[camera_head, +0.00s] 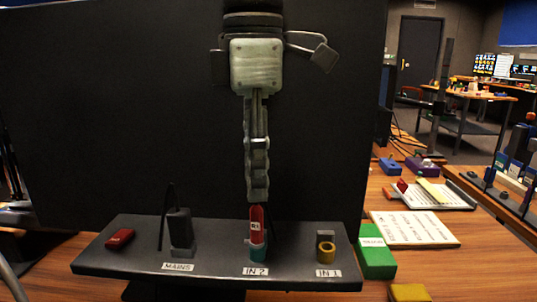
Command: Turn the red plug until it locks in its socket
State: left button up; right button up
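The red plug (256,224) stands upright at the teal socket (258,253) labelled IN 2, in the middle of the black panel (210,267). It has a small white mark on its side. My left gripper (258,197) points straight down, right above the plug, with its fingertips at the plug's top end. I see the fingers edge-on, one behind the other, so I cannot tell their gap or whether they touch the plug. My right gripper is not in view.
A black plug (180,228) stands at MAINS on the left, near a red rocker (119,239). A grey and yellow connector (326,246) is at IN 1. A tall dark board (120,100) rises behind. Right of the panel are a green box (376,256) and a printed sheet (413,229).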

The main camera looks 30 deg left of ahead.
aim_at(255, 206)
pick_arm(q)
notch_tip(255, 206, down, 5)
jog(key=shift+s+f, duration=0.15)
jog(key=shift+f, duration=0.8)
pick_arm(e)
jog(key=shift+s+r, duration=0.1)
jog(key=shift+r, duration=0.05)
pick_arm(q)
grip_shut()
jog(key=c, duration=0.8)
grip_release()
grip_shut()
